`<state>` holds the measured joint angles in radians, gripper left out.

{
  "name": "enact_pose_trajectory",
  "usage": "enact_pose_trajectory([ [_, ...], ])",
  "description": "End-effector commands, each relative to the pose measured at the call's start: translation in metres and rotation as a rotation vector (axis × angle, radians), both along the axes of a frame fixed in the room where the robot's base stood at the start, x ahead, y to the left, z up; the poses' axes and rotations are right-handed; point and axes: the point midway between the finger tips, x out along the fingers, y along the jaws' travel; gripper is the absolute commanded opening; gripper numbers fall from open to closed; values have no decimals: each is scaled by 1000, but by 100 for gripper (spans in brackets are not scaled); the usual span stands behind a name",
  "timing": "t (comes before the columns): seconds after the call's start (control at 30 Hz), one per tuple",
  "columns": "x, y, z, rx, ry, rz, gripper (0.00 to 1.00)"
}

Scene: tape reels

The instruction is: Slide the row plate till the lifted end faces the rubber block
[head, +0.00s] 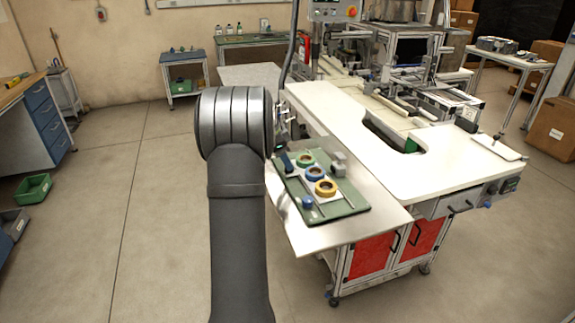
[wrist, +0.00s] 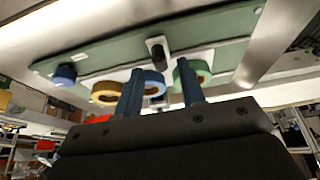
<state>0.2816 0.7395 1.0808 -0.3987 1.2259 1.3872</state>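The row plate (head: 312,184) is a white strip on a green tray (head: 345,208), bearing a green reel (head: 304,159), a blue reel (head: 313,173) and a yellow reel (head: 325,187). Which end of the plate is lifted cannot be told. A grey holder (head: 340,160) stands at the tray's right; in the wrist view it has a dark block (wrist: 158,54), probably the rubber block. My gripper (wrist: 160,92) is open, its dark blue fingers apart, in front of the reels. No held thing shows between them. In the head view my arm hides most of it.
A blue knob (head: 307,202) stands at the tray's near left corner. The tray lies on a pale bench extension (head: 328,236) beside a large white worktop (head: 430,180). Machinery (head: 440,100) stands behind. The tray's near right part looks bare.

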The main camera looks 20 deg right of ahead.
Motion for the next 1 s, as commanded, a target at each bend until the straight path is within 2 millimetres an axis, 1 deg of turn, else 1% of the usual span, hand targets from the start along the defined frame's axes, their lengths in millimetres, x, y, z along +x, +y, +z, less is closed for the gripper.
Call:
enact_pose_trajectory([
  [0.03, 0, -3, -8, 0, 2, -1, 36],
  [0.1, 0, -6, -15, 0, 3, -1, 36],
  [0.2, 0, -9, -21, 0, 0, 0, 36],
  [0.53, 0, -10, -24, 0, 0, 0, 36],
  [0.57, 0, -10, -24, 0, 0, 0, 32],
  [0.7, 0, -10, -24, 0, 0, 0, 5],
  [0.73, 0, -10, -24, 0, 0, 0, 0],
  [0.93, 0, -10, -24, 0, -1, 0, 0],
  [1.0, -3, -10, -23, 0, 0, 0, 0],
])
